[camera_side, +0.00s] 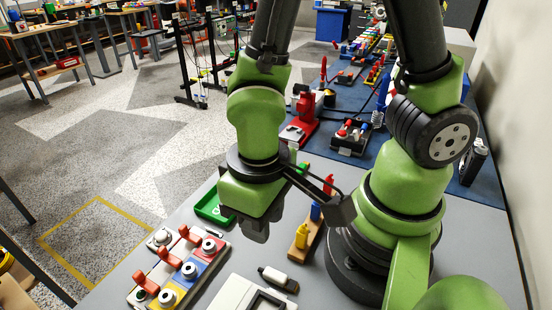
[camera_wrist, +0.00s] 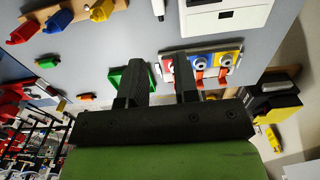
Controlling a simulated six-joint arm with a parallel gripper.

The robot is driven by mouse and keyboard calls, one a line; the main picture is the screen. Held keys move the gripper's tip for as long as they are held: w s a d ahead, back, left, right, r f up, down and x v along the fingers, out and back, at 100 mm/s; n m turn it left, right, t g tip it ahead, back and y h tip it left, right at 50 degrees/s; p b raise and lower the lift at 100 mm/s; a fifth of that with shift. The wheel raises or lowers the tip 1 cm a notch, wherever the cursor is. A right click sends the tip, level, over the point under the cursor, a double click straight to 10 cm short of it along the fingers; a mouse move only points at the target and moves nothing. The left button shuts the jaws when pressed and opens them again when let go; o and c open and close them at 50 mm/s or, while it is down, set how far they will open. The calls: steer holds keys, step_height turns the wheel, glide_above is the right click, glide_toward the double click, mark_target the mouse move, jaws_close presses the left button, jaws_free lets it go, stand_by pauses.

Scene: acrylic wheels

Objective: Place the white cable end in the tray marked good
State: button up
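A small white and black piece, which looks like the cable end (camera_side: 278,280), lies on the grey table beside a white box. It also shows at the top edge of the wrist view (camera_wrist: 158,9). A green tray (camera_side: 208,210) lies on the table to the left of my gripper (camera_side: 256,231); no marking on it can be read. In the wrist view the tray (camera_wrist: 118,79) is partly hidden behind a finger. My gripper (camera_wrist: 161,78) points down above the table, its fingers apart with nothing seen between them. The cable end is apart from it.
A board (camera_side: 180,272) with red levers and round wheels stands at the front left. A white box (camera_side: 240,294) with a dark frame is at the front. A wooden rack (camera_side: 304,241) with coloured pieces stands right of my gripper. A red device (camera_side: 303,122) is behind.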

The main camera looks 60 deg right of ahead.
steer(key=w+d+r+m+t, duration=0.1)
steer(key=d+r, duration=0.1)
steer(key=r, duration=0.3)
steer(key=w+d+r+m+t+y, duration=0.1)
steer(key=d+r+t, duration=0.1)
steer(key=r, duration=0.3)
steer(key=shift+w+y, duration=0.25)
steer(key=shift+y, duration=0.05)
steer(key=shift+o, duration=0.4)
steer(key=s+d+r+m+t, duration=0.2)
steer(key=s+d+r+t, duration=0.1)
steer(key=r, duration=0.5)
steer(key=shift+s+d+r+t, duration=0.25)
steer(key=shift+s+d+t, duration=0.1)
steer(key=shift+d+t, duration=0.25)
steer(key=shift+s+d+r, duration=0.1)
steer(key=shift+s+r, duration=0.05)
steer(key=shift+s, duration=0.05)
